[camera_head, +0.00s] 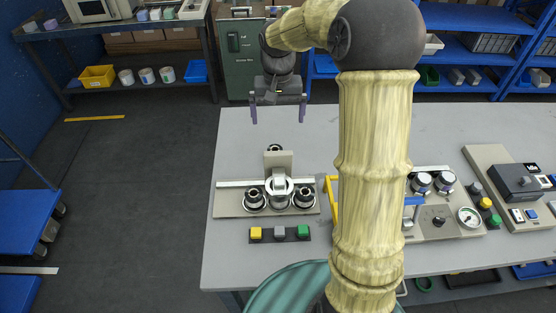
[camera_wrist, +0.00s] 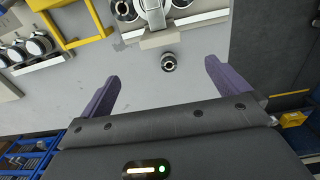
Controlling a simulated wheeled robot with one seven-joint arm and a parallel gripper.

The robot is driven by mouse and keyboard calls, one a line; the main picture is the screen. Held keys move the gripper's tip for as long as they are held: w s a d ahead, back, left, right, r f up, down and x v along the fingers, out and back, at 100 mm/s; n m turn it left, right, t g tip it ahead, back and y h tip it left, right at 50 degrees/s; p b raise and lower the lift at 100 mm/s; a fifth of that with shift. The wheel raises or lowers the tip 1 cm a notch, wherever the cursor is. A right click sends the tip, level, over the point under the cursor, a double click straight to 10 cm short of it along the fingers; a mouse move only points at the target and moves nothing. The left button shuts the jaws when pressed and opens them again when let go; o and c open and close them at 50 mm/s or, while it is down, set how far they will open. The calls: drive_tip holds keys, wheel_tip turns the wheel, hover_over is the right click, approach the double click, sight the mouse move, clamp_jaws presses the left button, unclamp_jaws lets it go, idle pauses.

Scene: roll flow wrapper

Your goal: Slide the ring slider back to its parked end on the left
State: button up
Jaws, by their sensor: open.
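A fixture on a beige base plate (camera_head: 228,205) stands at the left of the grey table. A silver-white ring (camera_head: 279,187) with a pale upright block behind it sits at its middle, between two dark round posts; I take this for the ring slider. A pale rail runs behind the posts. A small dark round piece (camera_head: 275,148) stands behind the fixture; it also shows in the wrist view (camera_wrist: 168,62). My gripper (camera_head: 278,121) is open and empty, behind and above the fixture. In the wrist view my gripper (camera_wrist: 162,72) has its fingers wide apart; the fixture is cut off at the top.
Yellow, grey and green buttons (camera_head: 279,233) lie in front of the fixture. A yellow frame (camera_head: 332,205) stands to its right, partly hidden by my arm. A gauge panel (camera_head: 440,222) and a control box (camera_head: 518,184) are farther right. The table's back left is clear.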

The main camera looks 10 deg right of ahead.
sight(277, 152)
drive_tip(key=shift+f, duration=0.1)
wheel_tip(277, 152, down, 17)
drive_tip(key=shift+f+p, duration=0.15)
drive_tip(key=shift+p, duration=0.55)
drive_tip(key=c, duration=1.3)
drive_tip(key=shift+w+a, duration=0.1)
drive_tip(key=shift+a, duration=0.05)
